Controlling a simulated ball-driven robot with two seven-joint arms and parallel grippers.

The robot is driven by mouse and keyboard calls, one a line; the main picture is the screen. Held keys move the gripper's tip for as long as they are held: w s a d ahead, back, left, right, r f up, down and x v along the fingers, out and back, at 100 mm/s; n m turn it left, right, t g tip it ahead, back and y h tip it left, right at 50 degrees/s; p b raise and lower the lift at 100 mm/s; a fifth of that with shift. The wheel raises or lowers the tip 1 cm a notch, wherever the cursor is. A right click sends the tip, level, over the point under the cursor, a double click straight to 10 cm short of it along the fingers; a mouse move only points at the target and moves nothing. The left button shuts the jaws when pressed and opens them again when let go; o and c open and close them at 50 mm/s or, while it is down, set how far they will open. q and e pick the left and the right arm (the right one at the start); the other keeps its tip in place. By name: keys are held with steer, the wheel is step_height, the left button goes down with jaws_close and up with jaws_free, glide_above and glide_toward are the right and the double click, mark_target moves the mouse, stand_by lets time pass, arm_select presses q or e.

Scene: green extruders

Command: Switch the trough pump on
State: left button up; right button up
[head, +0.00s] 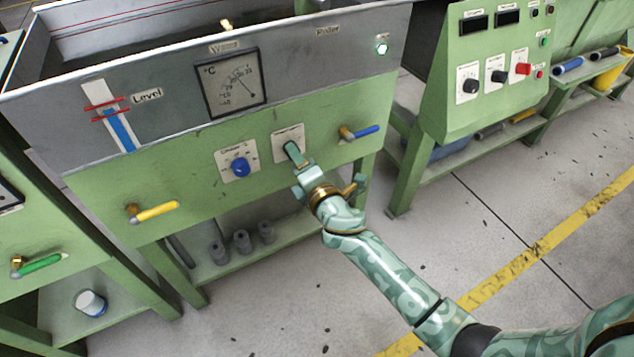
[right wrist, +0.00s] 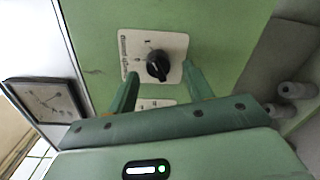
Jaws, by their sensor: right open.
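The trough (head: 180,62) is a grey basin with a green front panel. A black rotary knob (right wrist: 157,66) sits on a white plate (right wrist: 140,46) with small print that I cannot read surely. In the head view the plate (head: 287,133) shows, but my gripper hides the knob. My right gripper (head: 294,153) is open and empty in front of the plate. In the right wrist view its fingers stand on either side of the knob; I cannot tell whether they touch it. I cannot tell which mark the knob points to. My left gripper is not in view.
A blue knob (head: 240,168) is left of my gripper, and a blue-handled valve (head: 361,132) is right of it. A yellow-handled valve (head: 155,211) is further left. A temperature dial (head: 231,84) and a lit lamp (head: 382,47) are above. A control cabinet (head: 455,95) stands right.

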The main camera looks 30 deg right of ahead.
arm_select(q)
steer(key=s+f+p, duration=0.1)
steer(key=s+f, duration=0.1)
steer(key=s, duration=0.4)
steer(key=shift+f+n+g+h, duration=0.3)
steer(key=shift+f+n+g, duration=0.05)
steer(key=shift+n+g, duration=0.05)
arm_select(e)
steer(key=s, duration=1.5)
steer(key=shift+r, duration=0.35)
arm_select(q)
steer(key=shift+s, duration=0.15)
arm_select(e)
steer(key=shift+s+d, duration=0.1)
